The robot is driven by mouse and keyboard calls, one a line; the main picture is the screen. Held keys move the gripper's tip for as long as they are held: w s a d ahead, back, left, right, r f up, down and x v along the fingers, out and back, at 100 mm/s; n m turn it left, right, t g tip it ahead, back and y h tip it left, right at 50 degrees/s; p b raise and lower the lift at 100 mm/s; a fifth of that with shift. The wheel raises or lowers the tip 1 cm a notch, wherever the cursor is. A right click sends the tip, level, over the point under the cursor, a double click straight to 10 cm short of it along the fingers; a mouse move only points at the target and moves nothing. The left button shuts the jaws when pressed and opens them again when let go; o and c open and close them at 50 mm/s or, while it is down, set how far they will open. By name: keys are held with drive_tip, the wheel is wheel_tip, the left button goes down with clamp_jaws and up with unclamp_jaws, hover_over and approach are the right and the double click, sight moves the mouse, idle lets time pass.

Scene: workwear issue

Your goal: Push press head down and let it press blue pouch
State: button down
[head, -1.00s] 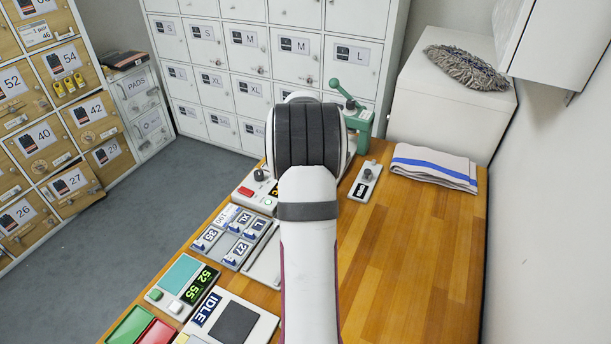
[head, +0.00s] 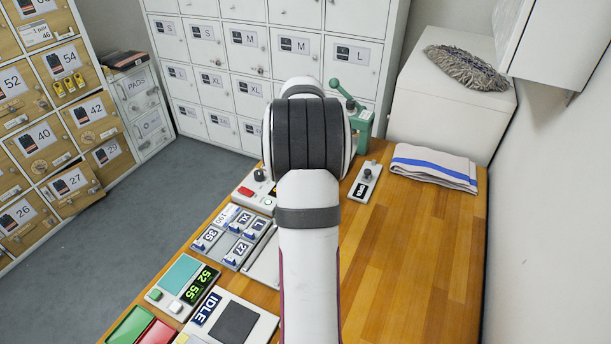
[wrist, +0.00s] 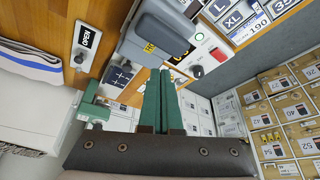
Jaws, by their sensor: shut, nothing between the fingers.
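The press head looks to be the grey-blue block (wrist: 163,32) with a yellow label, at the top middle of the wrist view. My gripper (wrist: 160,72) has its two dark green fingers closed together and empty. Its tips appear close to the labelled edge of the block; I cannot tell whether they touch it. In the head view my own arm hides the press and the gripper. I cannot make out the blue pouch in either view.
A control box with a red button (head: 246,191) stands beside my arm. A green lever tool (head: 360,117) stands behind, near an OPEN switch plate (head: 365,182). A folded cloth (head: 434,166) lies at the back right. The bench's right side (head: 420,255) is clear.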

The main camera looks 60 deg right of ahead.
wheel_tip(320, 180, up, 8)
drive_tip(key=shift+r, duration=0.15)
idle(0.5)
drive_tip(key=w+a+r+n+y, duration=0.1)
drive_tip(key=w+a+n+y, duration=0.15)
drive_tip(key=a, duration=1.15)
drive_tip(key=w+a+n+y, duration=0.1)
drive_tip(key=w+a, duration=0.2)
drive_tip(key=a, duration=1.2)
drive_tip(key=s+a+f+n+g+y, duration=0.1)
drive_tip(key=s+a+f, duration=0.2)
drive_tip(key=s+a, duration=0.6)
drive_tip(key=s+a+f+n+g+y, duration=0.1)
drive_tip(key=s+a+f+n, duration=0.1)
drive_tip(key=s+a, duration=0.6)
drive_tip(key=a+f, duration=0.1)
drive_tip(key=a, duration=0.3)
drive_tip(key=shift+s+a+g, duration=0.2)
drive_tip(key=shift+s+g, duration=0.1)
drive_tip(key=shift+s, duration=0.1)
